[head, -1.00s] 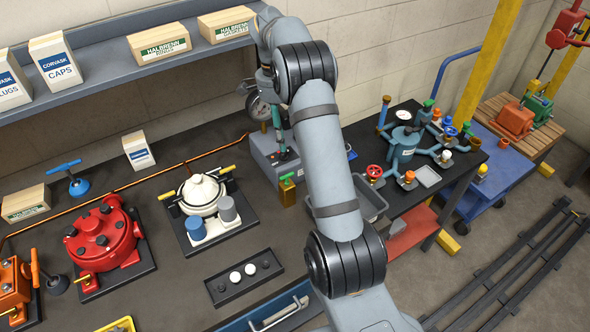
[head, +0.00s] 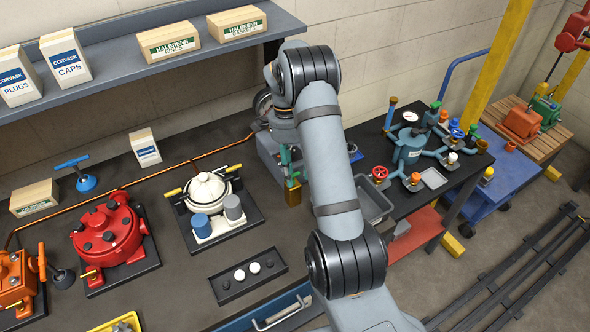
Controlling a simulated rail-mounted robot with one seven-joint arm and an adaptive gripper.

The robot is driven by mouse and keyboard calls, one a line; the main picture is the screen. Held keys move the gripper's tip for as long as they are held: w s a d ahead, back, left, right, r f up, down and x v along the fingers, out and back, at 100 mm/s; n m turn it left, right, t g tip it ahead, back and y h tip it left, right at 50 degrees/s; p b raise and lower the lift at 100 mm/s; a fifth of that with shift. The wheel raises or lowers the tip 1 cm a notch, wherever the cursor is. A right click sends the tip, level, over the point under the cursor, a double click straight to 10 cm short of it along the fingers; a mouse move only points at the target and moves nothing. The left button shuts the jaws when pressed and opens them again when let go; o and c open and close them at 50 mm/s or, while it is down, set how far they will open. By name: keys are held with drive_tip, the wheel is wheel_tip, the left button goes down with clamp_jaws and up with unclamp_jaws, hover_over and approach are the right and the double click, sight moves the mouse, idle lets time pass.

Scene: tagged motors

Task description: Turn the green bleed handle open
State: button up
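A small green handle (head: 293,182) sits on top of a brass-coloured block at the front right of a grey box (head: 268,150) on the dark bench, in the middle of the head view. My arm reaches over the bench, and its wrist hangs down just above and behind this block. My gripper is at the lower end of the wrist, close to the green handle, but my forearm and wrist hide its fingertips. I cannot tell whether it touches the handle or whether it is open or shut.
A white pump (head: 208,188) and a red pump (head: 107,232) stand left of the box. A grey bin (head: 373,205) and a teal manifold (head: 410,145) with coloured valve knobs stand to the right. A shelf (head: 130,75) with boxes overhangs the back. A small black tray (head: 231,289) lies in front.

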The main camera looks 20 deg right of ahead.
drive_tip(key=c, duration=0.4)
clamp_jaws()
